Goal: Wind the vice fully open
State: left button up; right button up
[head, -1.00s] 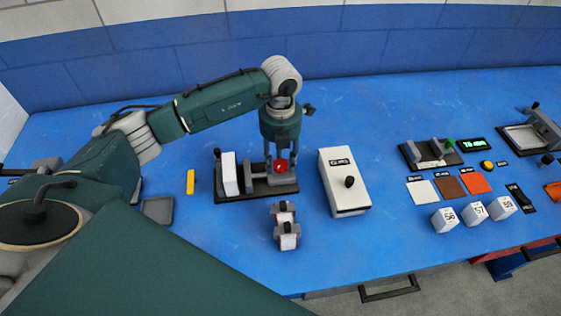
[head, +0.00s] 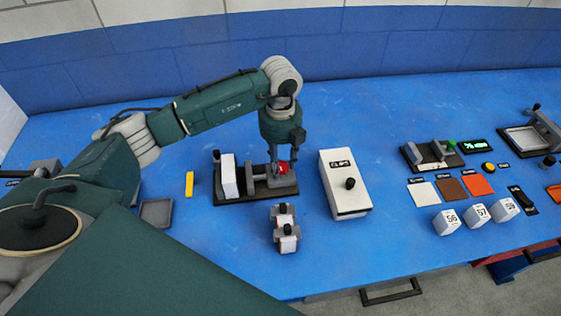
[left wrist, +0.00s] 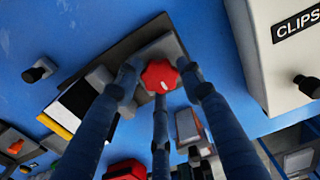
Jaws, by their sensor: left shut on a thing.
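The vice (head: 272,186) sits on a dark base on the blue bench, left of the middle in the head view. A white block (head: 229,176) stands at its left side, with a grey jaw beside it. A red knob (head: 283,168) is at the vice's right part; it also shows in the left wrist view (left wrist: 160,76). My left gripper (head: 285,164) points down from above, its fingers shut around the red knob. The fingers partly hide the knob and the vice's back. I cannot tell whether the block touches both jaws. My right gripper is not in view.
A white CLIPS box (head: 343,190) stands close right of the vice. A yellow bar (head: 190,184) and a grey tray (head: 156,213) are to the left. Coloured squares and white cubes (head: 475,213) are farther right.

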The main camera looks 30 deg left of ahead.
aim_at(280, 165)
pick_arm(q)
jog(key=shift+w+r, duration=0.1)
jog(key=shift+w, duration=0.05)
jog(key=o, duration=1.2)
jog(key=shift+c, duration=0.2)
notch_tip(280, 165, up, 12)
